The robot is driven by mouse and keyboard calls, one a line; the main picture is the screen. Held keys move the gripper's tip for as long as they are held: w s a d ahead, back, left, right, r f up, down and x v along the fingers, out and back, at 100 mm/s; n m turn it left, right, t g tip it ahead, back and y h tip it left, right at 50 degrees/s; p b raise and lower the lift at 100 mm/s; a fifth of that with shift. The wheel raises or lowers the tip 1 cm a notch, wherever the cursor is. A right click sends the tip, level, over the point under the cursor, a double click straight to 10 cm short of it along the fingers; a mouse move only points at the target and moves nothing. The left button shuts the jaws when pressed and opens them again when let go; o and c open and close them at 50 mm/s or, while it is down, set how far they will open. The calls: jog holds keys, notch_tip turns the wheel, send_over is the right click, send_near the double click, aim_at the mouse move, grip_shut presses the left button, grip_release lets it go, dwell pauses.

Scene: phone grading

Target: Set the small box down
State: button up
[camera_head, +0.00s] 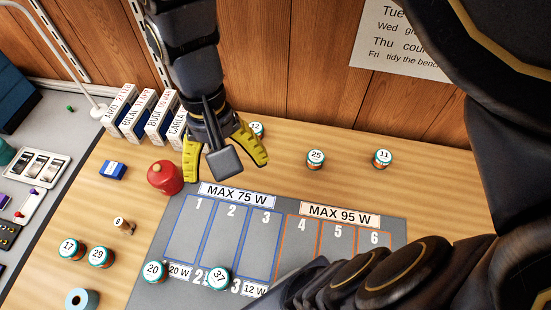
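A small blue box (112,170) lies on the wooden table at the left, in front of the row of white upright boxes. My gripper (227,172) is above the table near the back edge of the grey mat, to the right of the blue box and apart from it. Its two yellow fingers are spread wide. A dark grey block on my gripper hides part of the space between them. I see nothing held there.
A red round object (165,177) stands just left of my gripper. White boxes with names (120,108) stand at the back left. The grey mat (175,280) has numbered bays. Numbered round tins (316,159) stand around it. Table between the red object and tins 17 and 29 is partly clear.

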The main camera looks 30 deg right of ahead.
jog(key=s+d+f+n, duration=0.1)
jog(key=s+d+n, duration=0.1)
jog(key=s, duration=0.6)
jog(key=shift+s+f+n+t, duration=0.25)
jog(key=shift+s+n+t, duration=0.05)
jog(key=shift+n, duration=0.5)
